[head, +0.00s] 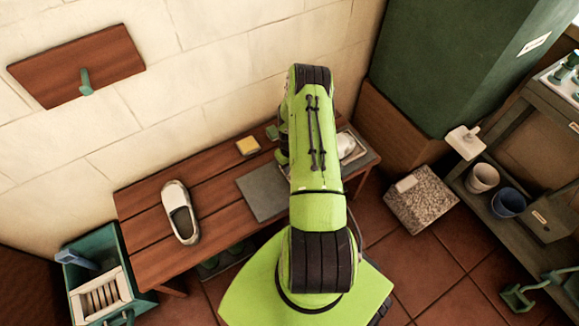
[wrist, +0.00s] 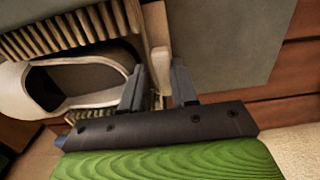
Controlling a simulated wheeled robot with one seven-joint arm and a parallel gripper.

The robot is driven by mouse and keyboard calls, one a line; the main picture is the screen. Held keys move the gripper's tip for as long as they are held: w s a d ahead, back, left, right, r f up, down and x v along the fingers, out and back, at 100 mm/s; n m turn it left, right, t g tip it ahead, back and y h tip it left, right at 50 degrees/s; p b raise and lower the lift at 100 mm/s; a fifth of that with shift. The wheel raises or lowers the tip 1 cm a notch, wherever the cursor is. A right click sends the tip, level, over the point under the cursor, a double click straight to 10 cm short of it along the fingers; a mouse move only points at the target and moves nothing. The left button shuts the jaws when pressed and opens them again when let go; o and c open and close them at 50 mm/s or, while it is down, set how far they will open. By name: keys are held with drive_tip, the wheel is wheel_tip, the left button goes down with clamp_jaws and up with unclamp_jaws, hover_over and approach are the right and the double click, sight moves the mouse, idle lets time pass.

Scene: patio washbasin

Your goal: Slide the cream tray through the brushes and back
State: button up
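In the wrist view the cream tray's upright block-like handle (wrist: 159,65) stands between the two fingertips of my gripper (wrist: 160,82). The fingers lie close along both sides of it, with no clear gap. A white shoe (wrist: 108,98) lies to the left of the handle. Rows of tan slatted brushes (wrist: 65,32) are beyond the shoe at the upper left. In the head view my own arm covers the gripper and most of the tray. Only a pale shoe part (head: 347,145) shows to the right of the arm.
Another white shoe (head: 180,212) stands on the brown slatted bench (head: 150,262). A grey mat (head: 262,192) and yellow sponge (head: 248,146) also lie there. A green box (head: 140,296) stands left. A speckled block (head: 420,200) and a shelf with cups (head: 482,178) are right.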

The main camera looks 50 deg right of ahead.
drive_tip(key=o, duration=0.3)
drive_tip(key=shift+d, duration=0.15)
drive_tip(key=shift+r, duration=0.1)
wheel_tip(320, 180, up, 16)
drive_tip(key=p, duration=0.4)
drive_tip(key=shift+f+p, duration=0.2)
drive_tip(key=shift+p, duration=0.2)
